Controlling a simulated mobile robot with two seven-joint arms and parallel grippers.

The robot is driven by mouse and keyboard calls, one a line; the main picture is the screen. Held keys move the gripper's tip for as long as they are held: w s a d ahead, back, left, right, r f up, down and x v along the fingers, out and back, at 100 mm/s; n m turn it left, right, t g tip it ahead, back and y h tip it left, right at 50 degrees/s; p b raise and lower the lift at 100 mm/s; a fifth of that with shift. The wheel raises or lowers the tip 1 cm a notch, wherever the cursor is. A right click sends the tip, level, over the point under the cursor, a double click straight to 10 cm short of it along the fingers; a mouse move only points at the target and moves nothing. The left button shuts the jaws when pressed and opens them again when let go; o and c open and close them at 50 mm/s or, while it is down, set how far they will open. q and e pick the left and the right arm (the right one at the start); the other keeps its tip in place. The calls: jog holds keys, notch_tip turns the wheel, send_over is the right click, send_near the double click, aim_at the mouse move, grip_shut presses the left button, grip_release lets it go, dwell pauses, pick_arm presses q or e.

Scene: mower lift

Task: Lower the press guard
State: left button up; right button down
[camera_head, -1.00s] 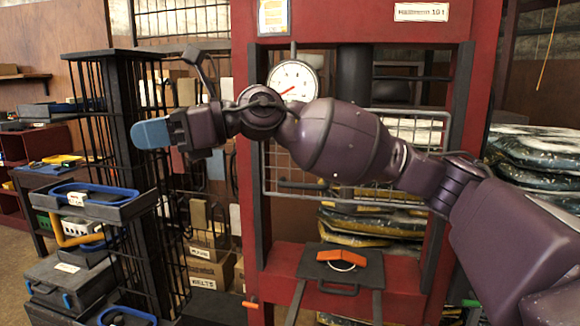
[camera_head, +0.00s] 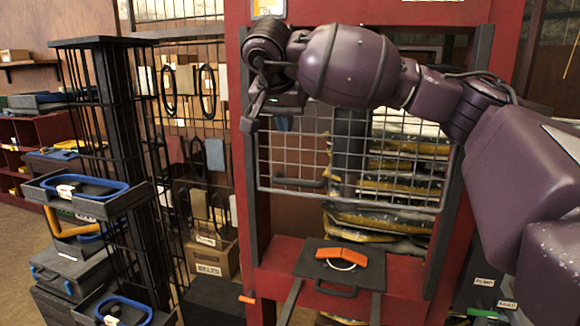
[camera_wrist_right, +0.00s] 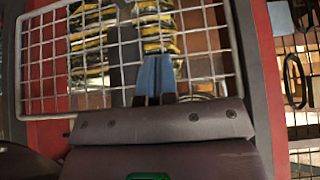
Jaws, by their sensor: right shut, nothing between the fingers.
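The press guard, a grey wire mesh panel (camera_head: 400,207), hangs in the opening of the red press frame (camera_head: 244,200). Its lower edge is well above the press bed (camera_head: 285,250). A dark bar handle (camera_head: 300,183) shows near its lower left. My right gripper (camera_head: 283,122) is at the guard's upper left, its blue fingers partly hidden by my wrist. In the right wrist view, the fingers (camera_wrist_right: 155,78) are shut and empty, pointing at the mesh (camera_wrist_right: 70,54); I cannot tell whether they touch it. My left gripper is not in view.
A black rack with blue-rimmed trays (camera_head: 85,187) stands to the left. Stacked bags (camera_head: 390,222) sit behind the mesh. My right arm crosses the upper right.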

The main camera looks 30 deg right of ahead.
jog(key=f, duration=0.1)
send_over(292, 182)
jog(key=f, duration=0.3)
jog(key=f+p, duration=0.1)
jog(key=f, duration=0.3)
jog(key=shift+w+d, duration=0.15)
jog(key=shift+d, duration=0.05)
notch_tip(292, 182, down, 3)
jog(key=shift+a+f, duration=0.1)
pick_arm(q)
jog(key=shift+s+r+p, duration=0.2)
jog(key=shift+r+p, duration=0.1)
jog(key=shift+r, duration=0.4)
pick_arm(e)
jog(key=shift+a+f, duration=0.1)
jog(key=shift+f, duration=0.55)
